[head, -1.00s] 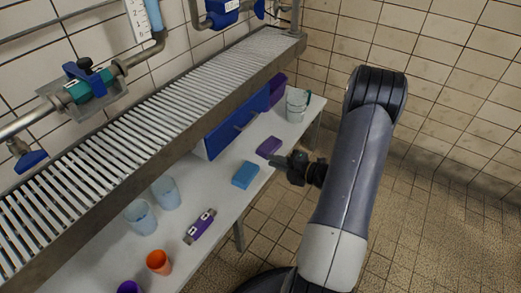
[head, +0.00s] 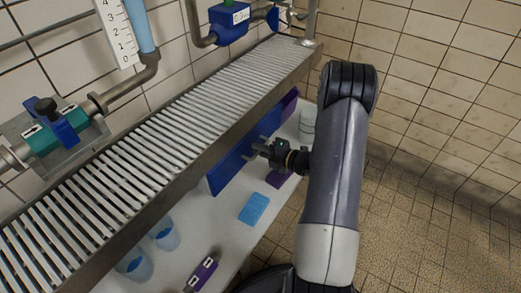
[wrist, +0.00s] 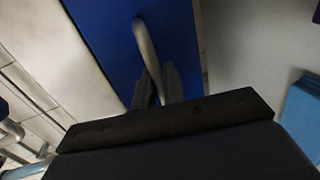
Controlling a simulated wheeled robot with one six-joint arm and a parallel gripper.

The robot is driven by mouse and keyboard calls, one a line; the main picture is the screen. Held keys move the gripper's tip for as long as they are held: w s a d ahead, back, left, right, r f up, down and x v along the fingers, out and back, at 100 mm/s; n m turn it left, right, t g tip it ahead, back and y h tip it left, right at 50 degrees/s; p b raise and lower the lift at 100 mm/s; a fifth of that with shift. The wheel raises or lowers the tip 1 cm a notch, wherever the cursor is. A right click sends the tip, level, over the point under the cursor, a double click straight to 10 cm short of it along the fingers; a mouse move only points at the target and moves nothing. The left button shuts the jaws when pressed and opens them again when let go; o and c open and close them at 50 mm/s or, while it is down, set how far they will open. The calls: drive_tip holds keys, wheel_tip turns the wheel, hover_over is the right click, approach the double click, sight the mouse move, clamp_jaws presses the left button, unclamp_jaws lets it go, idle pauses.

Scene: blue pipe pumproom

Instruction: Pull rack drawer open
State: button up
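The blue rack drawer (head: 230,163) is under the slatted rack, above the white table. In the wrist view its blue front (wrist: 105,30) carries a curved silver bar handle (wrist: 145,43). My gripper (head: 258,147) is at the drawer front in the head view. In the wrist view its two dark fingers (wrist: 158,84) stand on either side of the handle's near part. I cannot tell whether they press on it. My gripper and arm partly hide the drawer's right part in the head view.
The slatted rack (head: 150,131) runs above the table (head: 217,221). A light blue block (head: 254,209), a purple block (head: 278,178), blue cups (head: 165,234) and a purple labelled item (head: 202,272) are on the table. The tiled floor (head: 420,230) at right is clear.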

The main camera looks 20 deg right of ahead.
clamp_jaws()
drive_tip(key=f+p+v, duration=0.1)
drive_tip(key=p+v, duration=0.1)
drive_tip(key=v, duration=0.7)
drive_tip(key=f+p+v, duration=0.2)
drive_tip(key=v, duration=0.7)
drive_tip(key=shift+s+d+f+p, duration=0.2)
drive_tip(key=shift+s+f+p, duration=0.2)
drive_tip(key=shift+s, duration=0.2)
drive_tip(key=shift+o, duration=1.4)
unclamp_jaws()
drive_tip(key=shift+r, duration=0.1)
drive_tip(key=p+v, duration=0.1)
drive_tip(key=v, duration=0.9)
drive_tip(key=shift+s+d+p, duration=0.2)
drive_tip(key=shift+s+p, duration=0.1)
drive_tip(key=shift+s, duration=0.05)
